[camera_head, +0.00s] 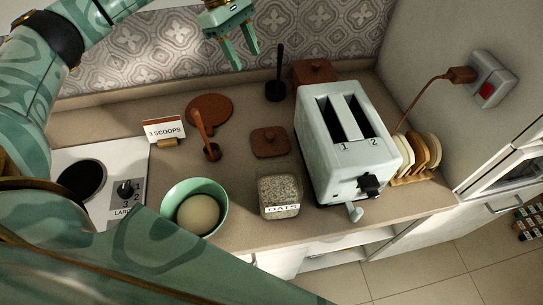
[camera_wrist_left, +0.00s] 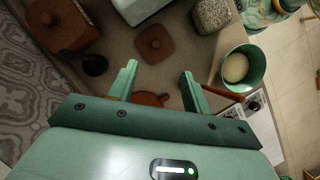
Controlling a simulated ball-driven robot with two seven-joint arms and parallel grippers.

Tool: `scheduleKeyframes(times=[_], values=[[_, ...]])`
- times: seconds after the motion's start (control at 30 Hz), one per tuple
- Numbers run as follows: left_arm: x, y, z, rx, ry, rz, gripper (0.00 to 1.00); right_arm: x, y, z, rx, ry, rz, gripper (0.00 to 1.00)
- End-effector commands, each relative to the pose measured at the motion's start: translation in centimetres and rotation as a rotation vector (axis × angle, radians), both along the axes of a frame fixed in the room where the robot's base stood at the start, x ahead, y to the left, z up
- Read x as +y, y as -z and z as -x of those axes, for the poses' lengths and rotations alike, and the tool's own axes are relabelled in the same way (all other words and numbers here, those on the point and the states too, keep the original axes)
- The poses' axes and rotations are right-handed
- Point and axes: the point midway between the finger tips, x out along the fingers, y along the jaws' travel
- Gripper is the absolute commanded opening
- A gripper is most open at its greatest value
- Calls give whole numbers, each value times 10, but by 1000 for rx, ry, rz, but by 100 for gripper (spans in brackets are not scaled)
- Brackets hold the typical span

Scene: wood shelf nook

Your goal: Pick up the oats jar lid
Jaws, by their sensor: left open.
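The oats jar lid, a brown square lid with a small knob (camera_head: 270,142), lies on the counter behind the open oats jar (camera_head: 279,193). The clear jar is full of oats and labelled OATS. In the left wrist view the lid (camera_wrist_left: 155,44) is ahead of the fingertips, near the top middle, and the jar (camera_wrist_left: 212,15) is to its right. My left gripper (camera_head: 244,64) is open and empty, raised near the tiled back wall, apart from the lid. It also shows in the left wrist view (camera_wrist_left: 158,72). My right gripper is not in view.
A white toaster (camera_head: 340,145) stands right of the lid. A dark upright utensil (camera_head: 275,88) and brown canister (camera_head: 315,71) stand behind. A brown scoop (camera_head: 205,135), round brown disc (camera_head: 210,107), sign (camera_head: 164,131) and green bowl (camera_head: 173,196) are left. Bare counter surrounds the lid.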

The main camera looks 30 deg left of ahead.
Motion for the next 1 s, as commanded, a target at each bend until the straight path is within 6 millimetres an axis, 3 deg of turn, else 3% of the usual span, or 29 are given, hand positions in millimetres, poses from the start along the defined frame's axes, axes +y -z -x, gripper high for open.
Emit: scheduleKeyframes(times=[0.03, 0.2, 0.43, 0.8, 1.0], values=[[0, 46, -3, 15, 1, 0, 49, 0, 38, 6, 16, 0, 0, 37], [0, 89, -6, 32, 0, 1, 49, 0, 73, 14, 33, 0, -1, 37], [-6, 110, -6, 38, 1, 1, 49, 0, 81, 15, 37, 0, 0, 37], [-37, 185, -2, 36, 1, 1, 49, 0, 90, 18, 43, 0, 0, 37], [-43, 201, -2, 36, 0, 1, 49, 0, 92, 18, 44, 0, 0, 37]])
